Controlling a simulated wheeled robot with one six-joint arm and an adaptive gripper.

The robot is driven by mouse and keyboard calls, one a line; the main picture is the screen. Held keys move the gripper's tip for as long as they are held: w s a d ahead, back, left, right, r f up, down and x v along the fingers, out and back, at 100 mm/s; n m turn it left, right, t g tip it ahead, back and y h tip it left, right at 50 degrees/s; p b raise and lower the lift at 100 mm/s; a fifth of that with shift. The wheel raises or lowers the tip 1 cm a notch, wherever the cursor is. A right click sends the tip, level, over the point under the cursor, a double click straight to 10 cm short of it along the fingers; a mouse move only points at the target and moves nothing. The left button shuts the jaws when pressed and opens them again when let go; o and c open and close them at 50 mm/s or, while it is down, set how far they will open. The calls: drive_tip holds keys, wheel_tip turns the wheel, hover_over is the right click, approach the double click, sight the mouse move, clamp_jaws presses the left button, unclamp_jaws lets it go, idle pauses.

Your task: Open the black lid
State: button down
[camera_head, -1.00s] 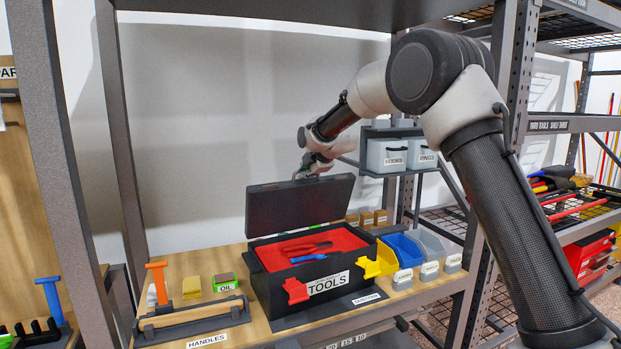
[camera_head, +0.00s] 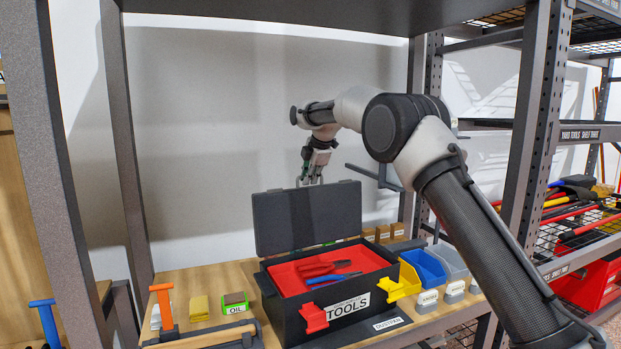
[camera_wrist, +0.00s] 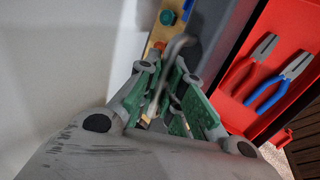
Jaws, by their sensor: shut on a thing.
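The black lid (camera_head: 308,220) of the toolbox (camera_head: 340,318) marked TOOLS stands raised, roughly upright, at the back of the box. The box is open and shows its red inside with red-handled pliers (camera_head: 318,268) and blue-handled pliers (camera_head: 335,279). My gripper (camera_head: 312,179) points down at the lid's top edge. In the wrist view its green-padded fingers are close around a thin grey bent handle (camera_wrist: 172,52), which appears to belong to the lid. The exact contact is partly hidden by the fingers.
Shelf posts (camera_head: 128,150) frame the bay. The wall behind the lid is bare.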

drive_tip(key=c, duration=1.8)
unclamp_jaws()
drive_tip(key=shift+a, duration=0.1)
drive_tip(key=shift+o, duration=0.2)
drive_tip(key=v, duration=1.2)
